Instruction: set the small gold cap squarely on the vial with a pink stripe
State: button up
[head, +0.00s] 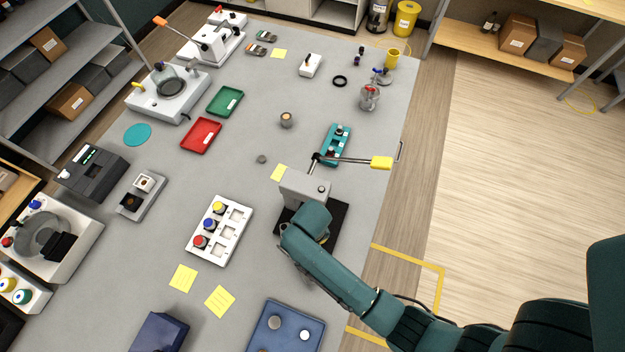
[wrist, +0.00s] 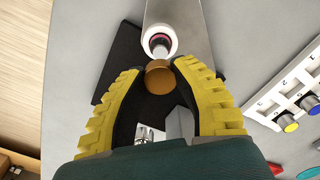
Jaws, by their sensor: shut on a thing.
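My gripper (wrist: 159,68) is shut on the small gold cap (wrist: 158,77), held between its yellow-padded fingertips. Just beyond the cap in the wrist view is the vial with a pink stripe (wrist: 158,40), inside a white ring on a grey device (wrist: 182,14). The cap overlaps the near edge of the vial in this view; I cannot tell the gap between them. In the head view my gripper's hand (head: 308,222) is beside the grey device (head: 305,187), over a black base. The cap and the vial are hidden there.
The device's lever ends in a yellow handle (head: 381,162), reaching right. A teal rack (head: 337,132) stands behind it. A white button panel (head: 232,243) is to the left, and a blue tray (head: 272,342) is in front. Table between panel and device is clear.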

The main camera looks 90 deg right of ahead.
jog(key=shift+f+b, duration=0.95)
jog(key=shift+f, duration=1)
jog(key=shift+r+p, duration=0.1)
jog(key=shift+p, duration=0.85)
jog(key=shift+f+b, duration=0.9)
jog(key=shift+f, duration=0.35)
jog(key=o, duration=0.7)
jog(key=shift+o, duration=0.2)
notch_tip(320, 180, up, 12)
jog(key=shift+r, duration=0.1)
